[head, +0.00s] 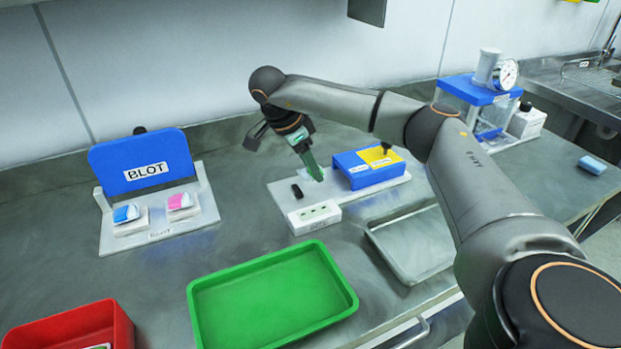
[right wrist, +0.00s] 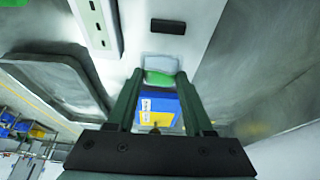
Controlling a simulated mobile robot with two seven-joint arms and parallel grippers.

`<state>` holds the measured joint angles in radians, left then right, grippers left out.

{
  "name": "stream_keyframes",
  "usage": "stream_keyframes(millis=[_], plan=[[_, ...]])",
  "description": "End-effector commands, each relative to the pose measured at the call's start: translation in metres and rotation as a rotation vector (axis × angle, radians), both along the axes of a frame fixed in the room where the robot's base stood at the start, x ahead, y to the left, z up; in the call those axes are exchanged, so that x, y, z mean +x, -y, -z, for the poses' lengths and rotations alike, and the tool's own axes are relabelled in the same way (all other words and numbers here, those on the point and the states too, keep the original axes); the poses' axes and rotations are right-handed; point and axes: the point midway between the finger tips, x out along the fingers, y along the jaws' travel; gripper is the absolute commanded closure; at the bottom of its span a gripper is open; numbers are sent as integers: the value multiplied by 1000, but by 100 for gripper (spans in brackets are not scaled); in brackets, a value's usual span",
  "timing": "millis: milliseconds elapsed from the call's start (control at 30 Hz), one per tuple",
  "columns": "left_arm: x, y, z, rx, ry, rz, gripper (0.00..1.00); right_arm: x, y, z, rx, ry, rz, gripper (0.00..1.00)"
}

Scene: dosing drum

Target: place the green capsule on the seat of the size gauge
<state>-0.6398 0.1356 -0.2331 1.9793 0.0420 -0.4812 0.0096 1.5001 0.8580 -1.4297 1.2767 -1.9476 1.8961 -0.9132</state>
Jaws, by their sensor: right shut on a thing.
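My right gripper (head: 314,174) points down over the white base of the size gauge (head: 285,190), between a small black block (head: 297,191) and the blue and yellow housing (head: 368,168). In the right wrist view its fingers (right wrist: 160,78) are shut on the green capsule (right wrist: 160,77). A pale piece (right wrist: 160,62) shows just past the green; I cannot tell whether it is part of the capsule or of the gauge. Fingers largely hide the capsule in the head view. I cannot tell whether it touches the gauge. My left gripper is not in view.
A white slotted block (head: 314,217) stands at the gauge's front. A green tray (head: 205,305), a red bin (head: 122,325) and a metal tray (head: 410,272) lie nearer. A blue-topped device with a dial (head: 475,92) stands at right.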

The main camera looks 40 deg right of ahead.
Motion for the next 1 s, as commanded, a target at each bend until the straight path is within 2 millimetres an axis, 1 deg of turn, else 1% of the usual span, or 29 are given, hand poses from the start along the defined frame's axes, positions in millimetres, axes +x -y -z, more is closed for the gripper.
stream_keyframes(millis=[100, 200, 300, 667, 700, 933, 1000], plan=[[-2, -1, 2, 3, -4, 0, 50, 5, 3, 9, -1, -1, 0, 100], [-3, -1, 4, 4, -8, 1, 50, 3, 3, 25, 0, -3, -1, 100], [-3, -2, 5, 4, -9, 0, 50, 4, 3, 35, 0, -1, 0, 100], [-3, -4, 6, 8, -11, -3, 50, 3, 2, 40, 0, 0, 0, 100], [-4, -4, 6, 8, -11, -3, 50, 4, 2, 40, 0, 0, 0, 46], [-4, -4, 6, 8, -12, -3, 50, 4, 2, 39, 0, 0, 0, 20], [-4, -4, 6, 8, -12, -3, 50, 4, 2, 39, 0, 0, 0, 19]])
